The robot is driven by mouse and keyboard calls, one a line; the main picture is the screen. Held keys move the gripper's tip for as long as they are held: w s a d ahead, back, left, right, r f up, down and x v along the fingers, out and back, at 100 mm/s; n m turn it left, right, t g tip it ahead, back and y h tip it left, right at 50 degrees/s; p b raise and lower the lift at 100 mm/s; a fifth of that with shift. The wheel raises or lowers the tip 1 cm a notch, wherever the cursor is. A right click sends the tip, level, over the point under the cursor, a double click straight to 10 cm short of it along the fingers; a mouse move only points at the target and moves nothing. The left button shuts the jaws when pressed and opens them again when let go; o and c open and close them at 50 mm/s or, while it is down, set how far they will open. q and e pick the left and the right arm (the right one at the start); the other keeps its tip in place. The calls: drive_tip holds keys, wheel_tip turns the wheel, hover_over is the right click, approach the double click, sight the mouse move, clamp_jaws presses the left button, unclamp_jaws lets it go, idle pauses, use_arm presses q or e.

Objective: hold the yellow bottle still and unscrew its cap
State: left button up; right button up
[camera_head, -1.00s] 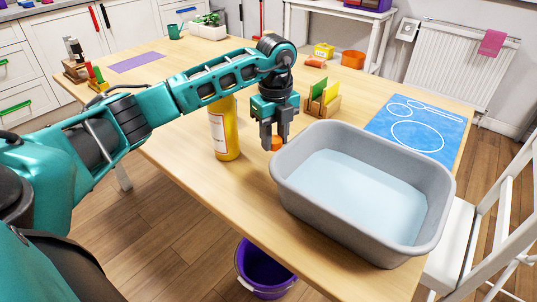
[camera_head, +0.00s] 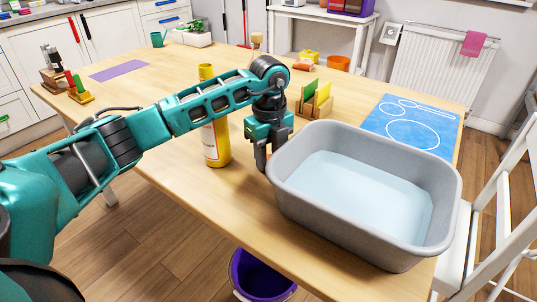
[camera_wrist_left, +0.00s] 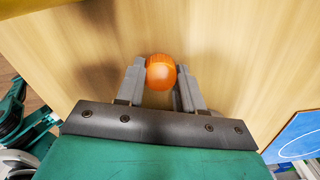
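The yellow bottle (camera_head: 215,148) stands upright on the table, with a pale label on its side. My left arm crosses in front of its middle, and a yellow part that looks like its top (camera_head: 206,71) shows above the arm. My left gripper (camera_head: 261,166) points down, right of the bottle and close to the basin's left wall. In the left wrist view, a round orange cap (camera_wrist_left: 160,71) sits between its fingertips, which appear to touch it on both sides. My right gripper is not in view.
A grey basin (camera_head: 275,178) of water stands close right of my left gripper. Behind the gripper is a wooden holder (camera_head: 301,107) with green and yellow pieces. A blue mat (camera_head: 385,112) lies at right. The table left of the bottle is clear.

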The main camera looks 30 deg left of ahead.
use_arm(q)
drive_tip(key=o, duration=0.4)
